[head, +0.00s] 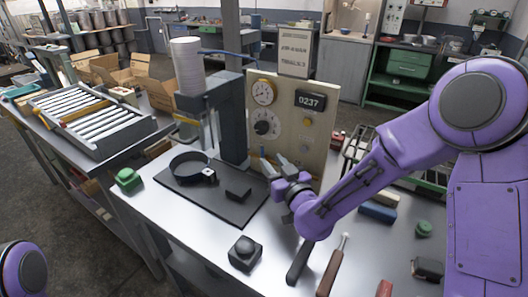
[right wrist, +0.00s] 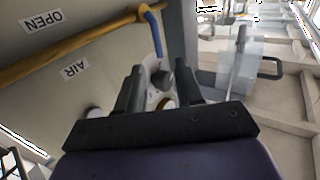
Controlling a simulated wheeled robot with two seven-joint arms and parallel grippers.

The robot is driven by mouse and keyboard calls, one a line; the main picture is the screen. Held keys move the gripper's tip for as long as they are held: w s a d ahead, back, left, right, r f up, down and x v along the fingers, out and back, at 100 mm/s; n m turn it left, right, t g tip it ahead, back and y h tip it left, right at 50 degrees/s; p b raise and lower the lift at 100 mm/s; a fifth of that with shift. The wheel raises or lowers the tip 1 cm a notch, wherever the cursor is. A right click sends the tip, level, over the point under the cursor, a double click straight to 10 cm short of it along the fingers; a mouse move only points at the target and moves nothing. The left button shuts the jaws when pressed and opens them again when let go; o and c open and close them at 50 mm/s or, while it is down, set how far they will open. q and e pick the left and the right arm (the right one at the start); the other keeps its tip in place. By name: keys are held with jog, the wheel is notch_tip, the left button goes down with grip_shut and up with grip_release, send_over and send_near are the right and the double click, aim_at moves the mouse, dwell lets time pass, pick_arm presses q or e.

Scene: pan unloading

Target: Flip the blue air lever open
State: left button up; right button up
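The blue air lever (right wrist: 153,32) shows in the right wrist view as a short curved blue bar beside the yellow pipe (right wrist: 75,47), just beyond my right fingertips. White labels reading OPEN (right wrist: 43,21) and AIR (right wrist: 74,69) are on the panel. My right gripper (right wrist: 161,72) is open, its two dark fingers apart with grey valve parts showing between or behind them. I cannot tell if they touch. In the head view my right gripper (head: 278,165) is at the lower part of the beige panel (head: 290,120), hiding most of the valve. My left gripper is out of view.
A press (head: 232,125) stands left of the panel on a dark plate with a black round pan (head: 188,165). A roller tray (head: 92,117) is at the left.

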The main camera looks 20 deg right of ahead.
aim_at(263, 151)
jog(key=w+p, duration=0.1)
jog(key=w, duration=0.5)
jog(key=shift+a, duration=0.2)
grip_shut()
jog(key=b, duration=0.1)
jog(key=t+b, duration=0.1)
jog(key=b, duration=0.1)
jog(key=shift+s+d+f+m+b, duration=0.2)
jog(key=shift+s+m+b, duration=0.1)
jog(key=shift+s+m, duration=0.1)
grip_release()
